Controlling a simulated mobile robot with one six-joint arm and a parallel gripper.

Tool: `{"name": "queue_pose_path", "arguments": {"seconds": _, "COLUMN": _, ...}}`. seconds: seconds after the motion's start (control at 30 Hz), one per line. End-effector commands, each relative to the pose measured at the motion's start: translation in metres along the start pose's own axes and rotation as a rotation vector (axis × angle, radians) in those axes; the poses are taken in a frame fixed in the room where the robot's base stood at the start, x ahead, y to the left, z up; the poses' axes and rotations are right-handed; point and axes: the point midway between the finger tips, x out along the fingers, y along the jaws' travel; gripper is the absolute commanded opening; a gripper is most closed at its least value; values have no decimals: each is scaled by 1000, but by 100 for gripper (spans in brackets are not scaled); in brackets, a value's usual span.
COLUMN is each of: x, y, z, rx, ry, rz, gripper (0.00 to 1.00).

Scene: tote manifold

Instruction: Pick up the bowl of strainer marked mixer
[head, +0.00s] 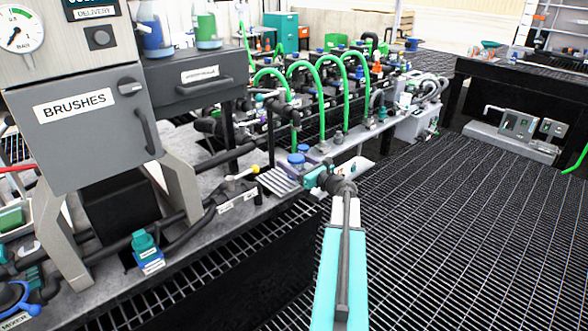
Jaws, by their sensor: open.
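A label reading MIXER (16,321) shows at the bottom left corner. Just above it is a blue round part with a dark centre (14,296), cut by the left picture edge. It seems to belong to the strainer with that label; I cannot tell which part is its bowl. My gripper (313,178) is at the end of my teal arm, right of the picture's middle, far to the right of the MIXER label. It is small and partly hidden by my wrist. It is open, and I see nothing held in it.
A grey cabinet marked BRUSHES (82,125) stands on legs above the bench (205,240) at left. A blue and teal fitting (147,252) sits between the label and my arm. Green hoses (347,92) arch behind. The grated floor (470,230) at right is clear.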

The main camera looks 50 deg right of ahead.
Motion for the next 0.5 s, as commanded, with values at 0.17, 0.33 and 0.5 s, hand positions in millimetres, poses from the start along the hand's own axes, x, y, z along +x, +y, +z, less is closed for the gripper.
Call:
{"name": "queue_pose_path", "arguments": {"seconds": 0.17, "x": 22, "y": -1, "z": 0, "rx": -1, "ry": 0, "rz": 1, "gripper": 70}}
{"name": "queue_pose_path", "arguments": {"seconds": 0.33, "x": 29, "y": 0, "z": 1, "rx": -1, "ry": 0, "rz": 0, "gripper": 70}}
{"name": "queue_pose_path", "arguments": {"seconds": 0.5, "x": 28, "y": 0, "z": 1, "rx": -1, "ry": 0, "rz": -1, "gripper": 70}}
